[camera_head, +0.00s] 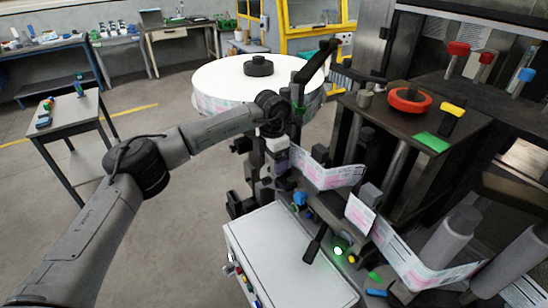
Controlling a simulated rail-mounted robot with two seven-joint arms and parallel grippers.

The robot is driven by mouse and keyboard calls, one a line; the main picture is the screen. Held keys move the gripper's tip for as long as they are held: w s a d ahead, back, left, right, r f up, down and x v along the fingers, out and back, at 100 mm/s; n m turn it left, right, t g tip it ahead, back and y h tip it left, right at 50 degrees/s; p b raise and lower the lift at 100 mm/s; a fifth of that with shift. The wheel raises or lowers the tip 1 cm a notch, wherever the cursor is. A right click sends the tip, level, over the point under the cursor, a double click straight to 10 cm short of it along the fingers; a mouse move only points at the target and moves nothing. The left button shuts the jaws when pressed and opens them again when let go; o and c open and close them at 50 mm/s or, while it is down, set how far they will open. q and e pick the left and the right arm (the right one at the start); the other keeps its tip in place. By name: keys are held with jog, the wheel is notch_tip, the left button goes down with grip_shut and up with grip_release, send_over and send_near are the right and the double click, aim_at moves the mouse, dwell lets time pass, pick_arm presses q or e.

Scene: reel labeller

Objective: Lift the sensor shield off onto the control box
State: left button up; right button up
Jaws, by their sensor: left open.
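The control box (283,262) is a pale box with a flat top at the bottom middle, with coloured buttons on its left side. Its top looks clear, apart from a dark handle-like part (315,243) at its right edge. I cannot make out the sensor shield for certain among the small parts by the label web. My left gripper (282,158) is open, beyond the control box and in front of the label reel. Its fingers are small and dark against the machine, so I cannot tell whether they touch anything. My right gripper does not show.
The white label reel (220,85) with a black hub stands behind my left wrist. The label web (330,176) runs right through the machine. A platform with a red ring (409,100) rises at the right. A small table (88,105) stands left; the floor between is free.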

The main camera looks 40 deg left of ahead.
pick_arm(q)
jog(key=c, duration=1.1)
jog(key=shift+r, duration=0.1)
jog(key=shift+r, duration=0.6)
jog(key=r, duration=0.3)
jog(key=shift+s+d+r, duration=0.1)
jog(key=shift+d, duration=0.25)
jog(key=s+d+r+p, duration=0.2)
jog(key=d+r+p, duration=0.1)
jog(key=r, duration=0.3)
jog(key=s+d+r+p, duration=0.3)
jog(key=d+r, duration=0.3)
jog(key=r, duration=0.1)
jog(key=shift+s+d+r, duration=0.2)
jog(key=shift+d, duration=0.05)
